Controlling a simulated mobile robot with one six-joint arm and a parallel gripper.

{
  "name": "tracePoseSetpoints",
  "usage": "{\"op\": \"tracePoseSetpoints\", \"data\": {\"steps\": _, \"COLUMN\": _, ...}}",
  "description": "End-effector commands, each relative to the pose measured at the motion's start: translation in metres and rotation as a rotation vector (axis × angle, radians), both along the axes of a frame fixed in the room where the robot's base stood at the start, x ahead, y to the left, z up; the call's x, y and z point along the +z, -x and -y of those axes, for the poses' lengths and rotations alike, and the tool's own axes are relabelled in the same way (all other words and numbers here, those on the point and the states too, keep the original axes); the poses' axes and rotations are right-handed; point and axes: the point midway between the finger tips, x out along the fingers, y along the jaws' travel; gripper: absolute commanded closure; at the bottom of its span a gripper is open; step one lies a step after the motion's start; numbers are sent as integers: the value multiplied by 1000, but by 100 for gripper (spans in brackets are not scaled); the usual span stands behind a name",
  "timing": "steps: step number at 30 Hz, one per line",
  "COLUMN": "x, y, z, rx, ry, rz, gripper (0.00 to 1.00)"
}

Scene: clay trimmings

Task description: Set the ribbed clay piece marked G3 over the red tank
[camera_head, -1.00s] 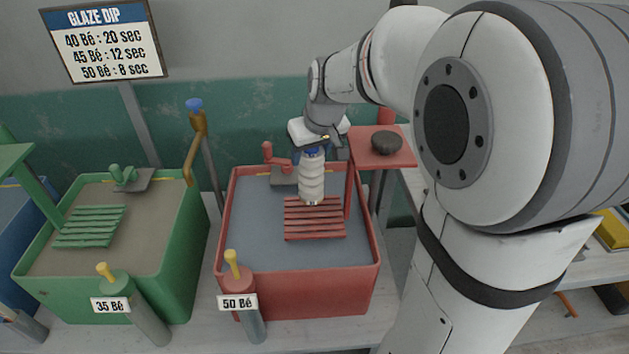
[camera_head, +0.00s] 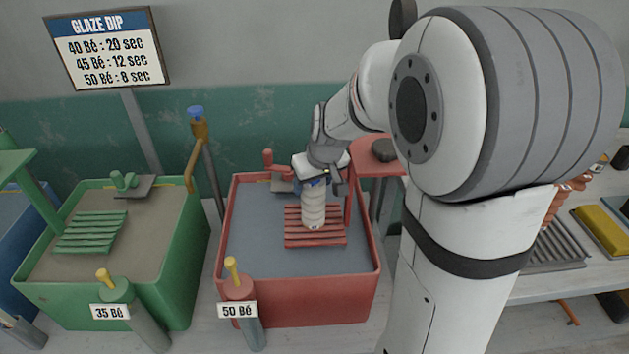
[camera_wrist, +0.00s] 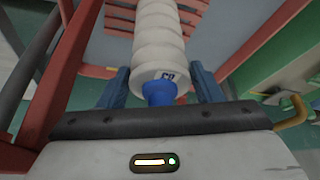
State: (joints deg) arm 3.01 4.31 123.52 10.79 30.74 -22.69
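The white ribbed clay piece (camera_head: 314,208) hangs from my gripper (camera_head: 315,182), over the slatted red rack in the red tank (camera_head: 297,312). In the wrist view, the clay piece (camera_wrist: 160,42) points away from my gripper (camera_wrist: 160,88), with a blue fitting at its near end between the two blue fingers. A small dark mark shows on its near end but is too small to read surely. My gripper is shut on the piece. Whether its lower end touches the rack is hard to tell.
A green tank (camera_head: 170,285) stands left of the red one. Cylinders labelled 35 Bé (camera_head: 150,325) and 50 Bé (camera_head: 250,325) stand in front. A red stand (camera_head: 370,168) with a dark lump (camera_head: 384,150) is behind right. A glaze sign (camera_head: 108,50) hangs behind.

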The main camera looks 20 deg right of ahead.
Motion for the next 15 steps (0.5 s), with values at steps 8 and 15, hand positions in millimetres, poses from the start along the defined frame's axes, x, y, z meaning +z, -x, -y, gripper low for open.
{"op": "tracePoseSetpoints", "data": {"steps": 8, "x": 0, "y": 0, "z": 0, "rx": -1, "ry": 0, "rz": 0, "gripper": 24}}
{"op": "tracePoseSetpoints", "data": {"steps": 15, "x": 5, "y": 0, "z": 1, "rx": -1, "ry": 0, "rz": 0, "gripper": 24}}
